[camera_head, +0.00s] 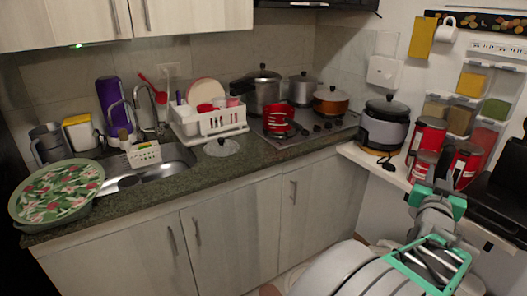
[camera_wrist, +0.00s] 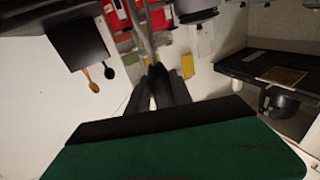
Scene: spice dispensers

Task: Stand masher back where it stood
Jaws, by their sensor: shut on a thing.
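In the wrist view my gripper (camera_wrist: 165,78) is shut, its dark fingers close together in the middle of the picture. A thin grey metal stalk (camera_wrist: 144,30), which looks like part of the masher, runs up from the fingertips; its far end is out of the picture. In the head view the green and grey end of my arm (camera_head: 440,200) is at the right, in front of the white shelf (camera_head: 390,172).
Red canisters (camera_head: 428,137) stand on the shelf beside a rice cooker (camera_head: 384,128). A black appliance (camera_head: 503,178) is at the far right. In the wrist view a dark block (camera_wrist: 78,42) with two spoon-like ends is at the left. The counter (camera_head: 120,205) has a sink and dishes.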

